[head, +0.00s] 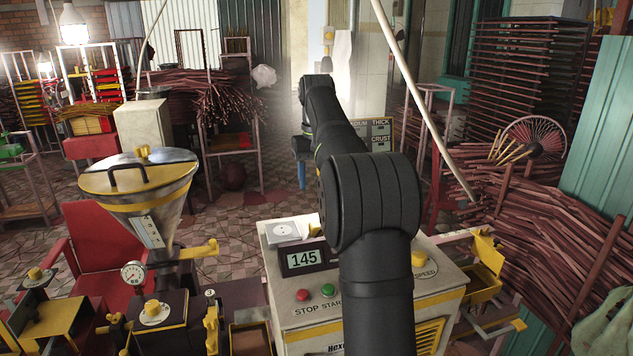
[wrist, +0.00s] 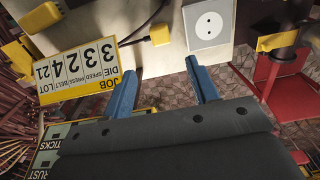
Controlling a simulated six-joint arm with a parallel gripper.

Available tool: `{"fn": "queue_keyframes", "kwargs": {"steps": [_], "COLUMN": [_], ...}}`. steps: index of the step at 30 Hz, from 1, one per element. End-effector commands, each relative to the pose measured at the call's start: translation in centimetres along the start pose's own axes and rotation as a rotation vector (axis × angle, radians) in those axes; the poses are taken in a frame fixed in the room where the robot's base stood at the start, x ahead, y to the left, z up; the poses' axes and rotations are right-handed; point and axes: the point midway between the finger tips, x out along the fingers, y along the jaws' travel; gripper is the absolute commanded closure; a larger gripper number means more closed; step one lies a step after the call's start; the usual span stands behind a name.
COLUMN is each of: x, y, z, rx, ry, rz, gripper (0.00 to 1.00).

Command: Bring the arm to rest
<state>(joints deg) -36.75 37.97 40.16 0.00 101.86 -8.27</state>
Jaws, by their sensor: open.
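My arm stands in the middle of the head view and my gripper (head: 301,178) hangs from its far end, beyond the control cabinet (head: 372,300). Its blue fingertips point down there, partly hidden by the arm. In the wrist view my gripper (wrist: 160,66) shows two blue fingers spread apart with nothing between them. A pale surface with a socket (wrist: 207,24) and a yellow-edged job board (wrist: 77,75) appear beyond the fingers, with the lettering upside down. I cannot tell from the pictures whether the arm is moving.
A hopper (head: 145,200) with a gauge stands left of the cabinet. The cabinet has a display (head: 304,258) reading 145, and red and green buttons. Stacked brown sticks (head: 545,240) crowd the right side. Tiled floor (head: 225,225) is open between hopper and racks.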

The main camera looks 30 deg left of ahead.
Motion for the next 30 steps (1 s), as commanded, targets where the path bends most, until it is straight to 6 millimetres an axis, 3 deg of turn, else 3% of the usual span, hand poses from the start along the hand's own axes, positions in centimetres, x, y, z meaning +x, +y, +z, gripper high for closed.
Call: {"fn": "queue_keyframes", "kwargs": {"steps": [5, 10, 24, 30], "x": [0.2, 1.7, 10.7, 13.1], "y": [0.0, 0.0, 0.0, 0.0], "z": [0.0, 0.0, 0.1, 0.0], "rx": [0.0, 0.0, 0.0, 0.0], "ry": [-0.001, -0.003, -0.004, -0.001], "rz": [0.0, 0.0, 0.0, 0.0], "gripper": [0.46, 0.46, 0.46, 0.46]}}
